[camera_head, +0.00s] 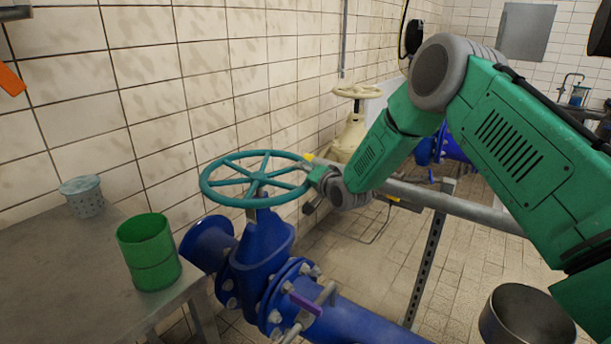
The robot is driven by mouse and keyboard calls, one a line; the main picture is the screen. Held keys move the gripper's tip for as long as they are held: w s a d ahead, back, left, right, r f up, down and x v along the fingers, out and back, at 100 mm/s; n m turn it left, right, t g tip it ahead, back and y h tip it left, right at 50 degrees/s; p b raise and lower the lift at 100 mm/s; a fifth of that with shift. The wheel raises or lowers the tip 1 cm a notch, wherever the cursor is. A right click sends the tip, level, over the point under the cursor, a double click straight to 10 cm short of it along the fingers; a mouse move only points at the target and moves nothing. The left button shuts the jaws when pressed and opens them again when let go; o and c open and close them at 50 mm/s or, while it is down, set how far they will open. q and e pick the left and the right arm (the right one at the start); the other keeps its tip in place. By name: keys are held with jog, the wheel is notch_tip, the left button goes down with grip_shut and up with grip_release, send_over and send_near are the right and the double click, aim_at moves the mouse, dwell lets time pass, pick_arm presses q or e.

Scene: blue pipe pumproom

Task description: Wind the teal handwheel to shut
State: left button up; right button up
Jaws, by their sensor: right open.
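The teal handwheel (256,180) lies flat on top of the blue valve (258,244) in the middle left of the head view. Its rim and spokes show clearly. My right arm, green and grey, comes in from the right. My right gripper (309,180) is open at the right side of the wheel's rim, with its fingers close to the rim. I cannot tell whether the fingers touch it. My left gripper is not in view.
A metal table (70,270) at the left holds a green cup (149,252) and a grey perforated pot (83,196). A grey rail (450,203) runs behind the valve. A cream valve (351,130) stands by the tiled wall. A metal pot (527,316) is at lower right.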

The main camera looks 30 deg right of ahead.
jog(key=shift+d, duration=0.15)
grip_shut()
jog(key=shift+d+f, duration=0.1)
jog(key=shift+d, duration=0.1)
